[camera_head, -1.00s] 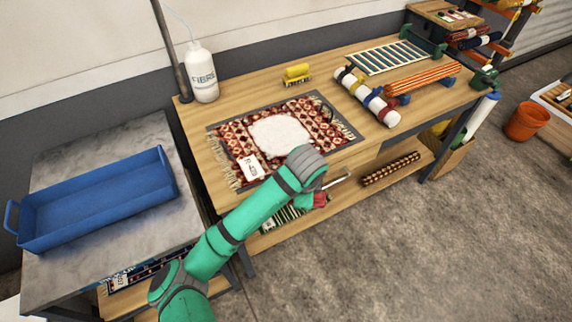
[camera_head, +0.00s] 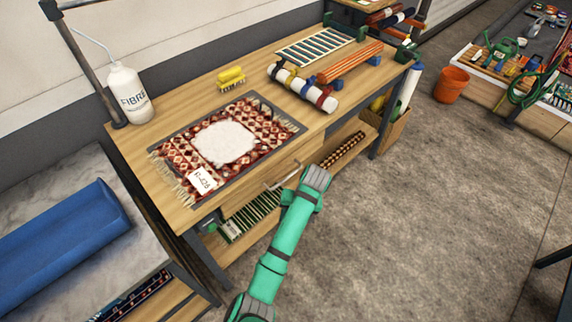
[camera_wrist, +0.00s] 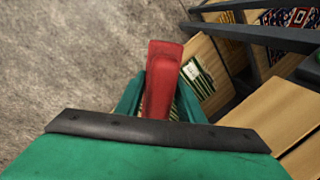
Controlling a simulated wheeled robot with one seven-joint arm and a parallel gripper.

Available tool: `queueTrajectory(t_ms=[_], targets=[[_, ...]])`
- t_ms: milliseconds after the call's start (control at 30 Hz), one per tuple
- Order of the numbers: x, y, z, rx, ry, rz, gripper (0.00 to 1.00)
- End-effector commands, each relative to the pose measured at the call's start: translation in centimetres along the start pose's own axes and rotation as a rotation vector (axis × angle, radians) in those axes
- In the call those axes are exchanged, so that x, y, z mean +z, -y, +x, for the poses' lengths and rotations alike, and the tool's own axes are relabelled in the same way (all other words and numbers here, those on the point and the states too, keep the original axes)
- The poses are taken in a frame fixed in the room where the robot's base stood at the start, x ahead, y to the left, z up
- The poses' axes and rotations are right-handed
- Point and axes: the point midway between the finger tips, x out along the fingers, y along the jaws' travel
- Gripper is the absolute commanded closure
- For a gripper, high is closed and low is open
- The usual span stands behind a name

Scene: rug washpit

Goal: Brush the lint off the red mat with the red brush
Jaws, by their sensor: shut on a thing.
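The red patterned mat (camera_head: 265,120) lies flat on the wooden bench, on a dark grey underlay. A white, fluffy patch of lint (camera_head: 225,143) covers its middle. A white tag (camera_head: 201,181) lies at its near left corner. In the wrist view my gripper (camera_wrist: 160,100) is shut on the red brush (camera_wrist: 163,72), whose smooth red body sticks out between the fingers; no bristles show. In the head view my arm's end is in front of the bench's near edge, right of the mat, and the brush is hidden there.
A yellow brush (camera_head: 231,79) stands behind the mat. A drawer handle (camera_head: 282,178) juts from the bench front. The floor (camera_head: 430,220) at right is clear.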

Motion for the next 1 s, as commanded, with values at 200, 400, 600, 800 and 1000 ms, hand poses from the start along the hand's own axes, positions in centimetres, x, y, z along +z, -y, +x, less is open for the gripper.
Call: queueTrajectory(t_ms=[200,400,600,800,1000], targets=[[0.6,-0.2,1.4,0.0,0.015,-0.051,0.93],[2.0,0.5,3.2,0.001,0.017,-0.056,0.93],[3.9,1.1,5.4,0.003,0.019,-0.063,0.93],[6.7,1.6,8.3,0.005,0.024,-0.072,0.93],[10.4,1.4,11.6,0.009,0.025,-0.081,0.93]])
